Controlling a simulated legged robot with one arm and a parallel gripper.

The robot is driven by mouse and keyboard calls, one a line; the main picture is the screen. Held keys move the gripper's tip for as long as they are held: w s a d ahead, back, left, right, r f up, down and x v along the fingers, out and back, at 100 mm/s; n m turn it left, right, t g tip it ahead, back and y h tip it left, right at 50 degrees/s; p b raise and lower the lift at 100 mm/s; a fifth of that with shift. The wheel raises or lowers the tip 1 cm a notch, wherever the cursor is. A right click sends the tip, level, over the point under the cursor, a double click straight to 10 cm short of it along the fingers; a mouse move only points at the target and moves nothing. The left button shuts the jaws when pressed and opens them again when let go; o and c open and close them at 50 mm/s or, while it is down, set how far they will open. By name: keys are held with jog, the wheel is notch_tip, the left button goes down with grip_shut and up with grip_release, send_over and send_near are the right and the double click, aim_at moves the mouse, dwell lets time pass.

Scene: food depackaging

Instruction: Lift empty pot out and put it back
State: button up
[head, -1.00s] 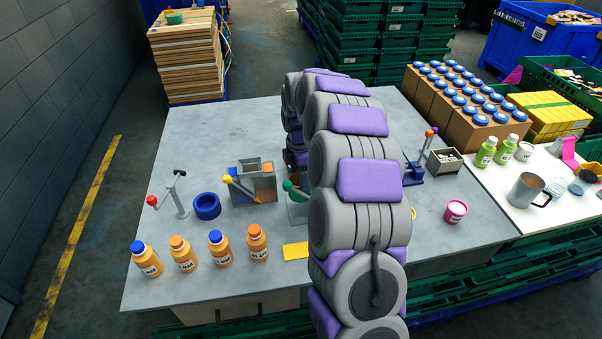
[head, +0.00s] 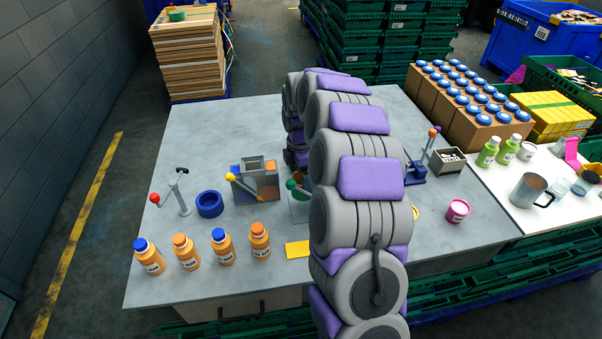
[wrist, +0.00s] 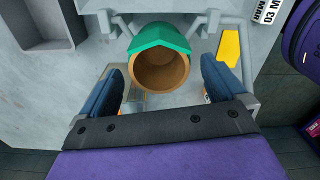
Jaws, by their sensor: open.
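The empty pot (wrist: 158,72) shows in the wrist view as a round orange-brown cup, seen into its open mouth. A green angled piece (wrist: 158,39) lies against its far rim, and grey brackets stand beyond it. My gripper (wrist: 161,75) is open, with one dark blue finger on each side of the pot. A gap shows on both sides, so the fingers do not appear to touch it. In the head view my own arm hides the gripper and the pot.
On the grey table (head: 190,115) stand a box fixture with a yellow-knobbed lever (head: 255,183), a blue ring (head: 210,204), a red-knobbed stand (head: 178,193) and several orange bottles (head: 260,240). A pink pot (head: 458,211) and a blue press (head: 416,172) are at right. The table's back left is clear.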

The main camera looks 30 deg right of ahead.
aim_at(300, 178)
jog(key=shift+r, duration=0.1)
notch_tip(300, 178, up, 12)
dwell(0.5)
